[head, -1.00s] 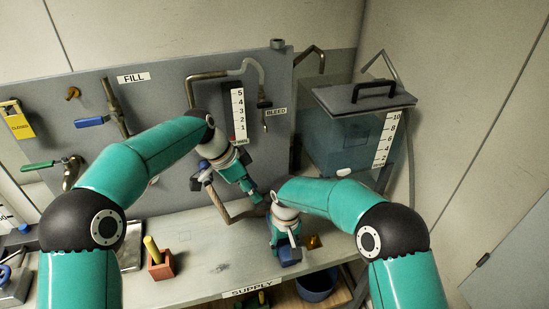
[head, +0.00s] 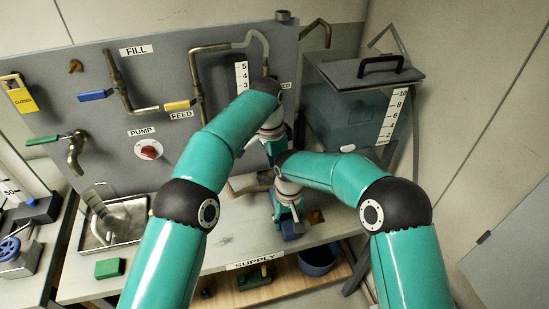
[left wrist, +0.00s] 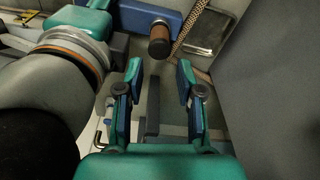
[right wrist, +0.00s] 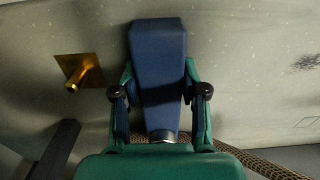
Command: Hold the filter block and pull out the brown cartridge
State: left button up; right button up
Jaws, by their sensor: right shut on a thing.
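The blue filter block (right wrist: 158,60) stands between the fingers of my right gripper (right wrist: 160,92), which is shut on it. In the head view the block (head: 292,229) is partly covered by that gripper. The brown cartridge (left wrist: 159,40) shows in the left wrist view as a short, dark-ended cylinder sticking out of the blue block (left wrist: 182,14). My left gripper (left wrist: 160,75) is open and empty. Its fingers point toward the cartridge, with a gap between them and it. In the head view the left gripper's fingertips are hidden behind my arms.
A braided hose (left wrist: 188,28) runs beside the cartridge. A brass fitting on a square plate (right wrist: 75,82) is left of the block. The panel with pipes (head: 160,120) stands behind, and a lidded tank (head: 350,120) at the right. A green block (head: 109,268) lies at the bench's left.

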pick_arm(q)
jog(key=f, duration=0.6)
jog(key=d+f, duration=0.1)
jog(key=f, duration=0.2)
jog(key=shift+w, duration=0.3)
grip_shut()
jog(key=shift+r, duration=0.4)
dwell(0.4)
jog(key=shift+r, duration=1.85)
